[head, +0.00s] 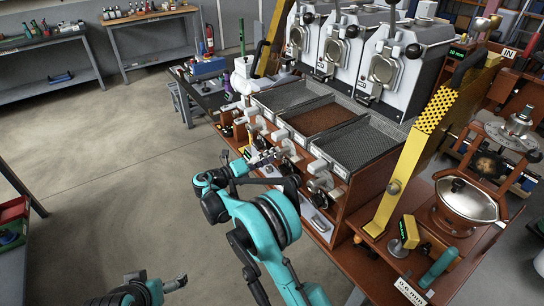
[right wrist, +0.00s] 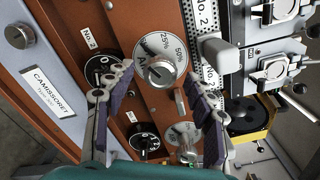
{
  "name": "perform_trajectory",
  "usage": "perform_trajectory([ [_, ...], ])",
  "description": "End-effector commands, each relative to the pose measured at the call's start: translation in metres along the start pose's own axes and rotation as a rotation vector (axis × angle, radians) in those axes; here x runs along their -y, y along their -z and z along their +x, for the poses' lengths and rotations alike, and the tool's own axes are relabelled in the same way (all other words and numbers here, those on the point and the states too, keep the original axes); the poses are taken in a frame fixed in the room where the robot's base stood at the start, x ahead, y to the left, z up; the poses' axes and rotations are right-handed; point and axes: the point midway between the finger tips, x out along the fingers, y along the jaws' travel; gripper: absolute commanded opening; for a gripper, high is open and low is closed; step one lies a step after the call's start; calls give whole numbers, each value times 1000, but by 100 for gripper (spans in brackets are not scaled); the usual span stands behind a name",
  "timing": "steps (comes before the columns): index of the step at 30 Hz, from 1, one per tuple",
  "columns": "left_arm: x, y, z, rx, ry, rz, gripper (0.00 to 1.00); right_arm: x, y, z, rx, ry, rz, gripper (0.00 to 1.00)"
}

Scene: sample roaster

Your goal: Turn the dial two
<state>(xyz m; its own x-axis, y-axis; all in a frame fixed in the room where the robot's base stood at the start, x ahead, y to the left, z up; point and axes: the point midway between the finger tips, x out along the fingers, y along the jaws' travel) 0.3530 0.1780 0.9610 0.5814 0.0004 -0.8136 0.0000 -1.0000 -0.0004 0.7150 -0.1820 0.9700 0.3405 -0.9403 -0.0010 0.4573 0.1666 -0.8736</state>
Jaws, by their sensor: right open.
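In the right wrist view, a silver dial knob (right wrist: 160,72) with a round grey scale marked "25%" and "50%" sits on the brown panel (right wrist: 158,18). My right gripper (right wrist: 158,78) is open, with one finger on each side of this knob and gaps visible. A black dial (right wrist: 100,72) with a "No. 2" label (right wrist: 90,38) is to its left, partly behind the left finger. In the head view my right gripper (head: 268,157) is at the front of the roaster, close to its dials. My left gripper (head: 176,284) shows only partly at the bottom edge.
Another black dial (right wrist: 146,143) and a grey dial (right wrist: 182,134) sit lower on the panel. A light handle (right wrist: 218,52) juts out at right. Mesh cooling trays (head: 325,118) lie above the panel in the head view. Open floor (head: 120,170) lies left.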

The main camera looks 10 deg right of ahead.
Motion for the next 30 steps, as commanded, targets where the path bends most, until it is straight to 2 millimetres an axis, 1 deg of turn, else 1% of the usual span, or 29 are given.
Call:
perform_trajectory([
  [5, 0, 0, 0, 0, 0, 0, 92, -1, -1, -35, 4, -2, 0, 55],
  [9, 0, 0, 0, 0, 0, 0, 92, -1, -1, -67, 4, -2, 0, 55],
  [12, 0, 0, 0, 0, 0, 0, 92, -1, 0, -86, 3, -2, 0, 55],
  [15, 0, 0, 0, 0, 0, 0, 92, -1, 0, -100, 2, -2, 0, 55],
  [18, 0, 0, 0, 0, 0, 0, 92, -1, 0, -108, 1, -1, 0, 55],
  [21, 0, 0, 0, 0, 0, 0, 92, -1, 0, -112, 1, -1, 0, 55],
  [30, 0, 0, 0, 0, 0, 0, 92, -1, 0, -112, 0, -1, 0, 55],
])
